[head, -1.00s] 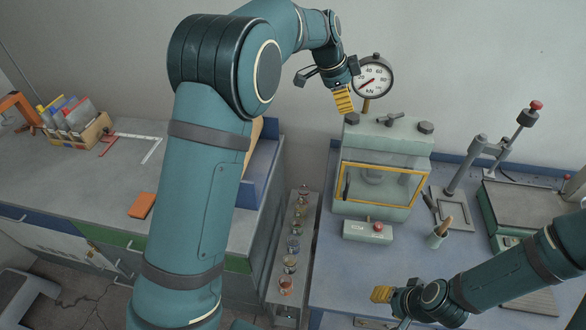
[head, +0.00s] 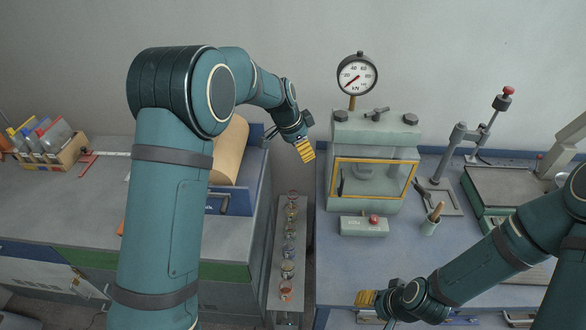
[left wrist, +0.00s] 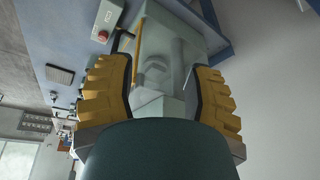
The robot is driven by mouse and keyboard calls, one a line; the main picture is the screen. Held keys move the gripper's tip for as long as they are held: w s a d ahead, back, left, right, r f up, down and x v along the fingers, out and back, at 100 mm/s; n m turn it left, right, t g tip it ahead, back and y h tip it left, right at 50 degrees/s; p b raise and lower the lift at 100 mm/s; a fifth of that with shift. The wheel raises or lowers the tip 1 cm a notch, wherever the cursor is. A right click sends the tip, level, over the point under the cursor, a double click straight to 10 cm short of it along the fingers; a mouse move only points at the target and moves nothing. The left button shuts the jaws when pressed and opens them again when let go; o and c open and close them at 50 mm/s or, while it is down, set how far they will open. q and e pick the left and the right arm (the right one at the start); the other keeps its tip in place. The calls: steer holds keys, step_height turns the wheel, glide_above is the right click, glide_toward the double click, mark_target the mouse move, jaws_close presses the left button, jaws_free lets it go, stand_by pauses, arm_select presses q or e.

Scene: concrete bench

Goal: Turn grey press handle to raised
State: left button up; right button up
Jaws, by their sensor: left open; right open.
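The pale grey-green press (head: 375,130) stands on the blue bench, with a yellow-framed clear window in front. A small grey handle (head: 377,113) lies on its top between two dark knobs. My left gripper (head: 305,151), with yellow ribbed fingers, is open and empty just left of the press's upper part, apart from the handle.
A round kN gauge (head: 357,74) rises behind the press. A stand with a red-knobbed lever (head: 503,100) is further right. A narrow shelf of jars (head: 289,250) stands left.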

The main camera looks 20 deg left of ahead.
arm_select(q)
steer(key=shift+n, duration=0.7)
steer(key=shift+s+a+f+b, duration=0.1)
steer(key=shift+s+f, duration=0.3)
steer(key=shift+f, duration=0.45)
steer(key=shift+s+a+f+b, duration=0.15)
steer(key=shift+s+f, duration=0.2)
steer(key=shift+f, duration=0.45)
steer(key=shift+s+a+f+b, duration=0.1)
steer(key=shift+s+f, duration=0.3)
steer(key=shift+f, duration=0.45)
arm_select(e)
steer(key=shift+s+a+f, duration=0.2)
steer(key=shift+f, duration=0.3)
